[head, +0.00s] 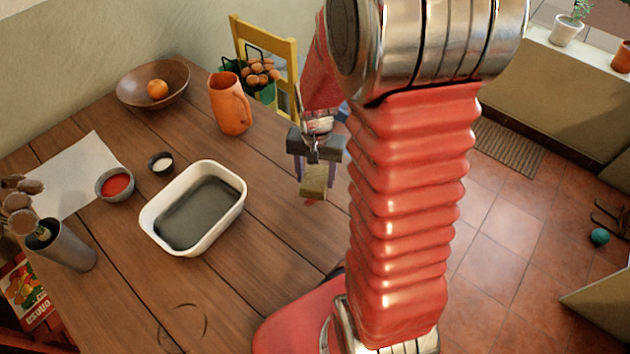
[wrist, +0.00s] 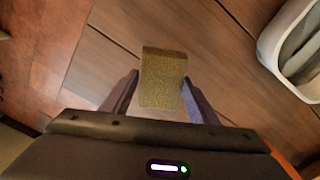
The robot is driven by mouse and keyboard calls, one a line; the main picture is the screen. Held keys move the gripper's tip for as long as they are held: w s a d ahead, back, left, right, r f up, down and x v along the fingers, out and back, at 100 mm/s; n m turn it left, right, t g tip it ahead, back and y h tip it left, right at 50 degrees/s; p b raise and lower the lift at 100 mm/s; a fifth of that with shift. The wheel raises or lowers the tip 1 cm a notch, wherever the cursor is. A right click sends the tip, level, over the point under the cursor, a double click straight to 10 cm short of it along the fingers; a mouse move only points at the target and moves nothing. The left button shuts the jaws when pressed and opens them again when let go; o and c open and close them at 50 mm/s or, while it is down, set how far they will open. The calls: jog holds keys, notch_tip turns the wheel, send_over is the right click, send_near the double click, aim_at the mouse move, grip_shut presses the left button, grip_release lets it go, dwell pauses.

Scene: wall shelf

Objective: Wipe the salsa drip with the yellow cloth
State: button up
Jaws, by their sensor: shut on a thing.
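My gripper (head: 314,180) is shut on the yellow cloth (head: 315,187), which looks like a small, folded, dull-yellow block. It is over the right part of the wooden table, near the edge. In the wrist view the cloth (wrist: 162,78) sits between the two fingers of my gripper (wrist: 160,90), with table planks behind it. A small red patch, seemingly the salsa drip (head: 311,202), shows just below the cloth in the head view. The cloth may hide part of it. I cannot tell whether the cloth touches the table. The drip does not show in the wrist view.
A white baking dish (head: 152,227) stands left of my gripper. A utensil holder (head: 68,250) is at left. A yellow chair (head: 291,60) stands behind.

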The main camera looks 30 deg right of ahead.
jog(key=shift+r, duration=1.2)
jog(key=shift+w+a, duration=0.1)
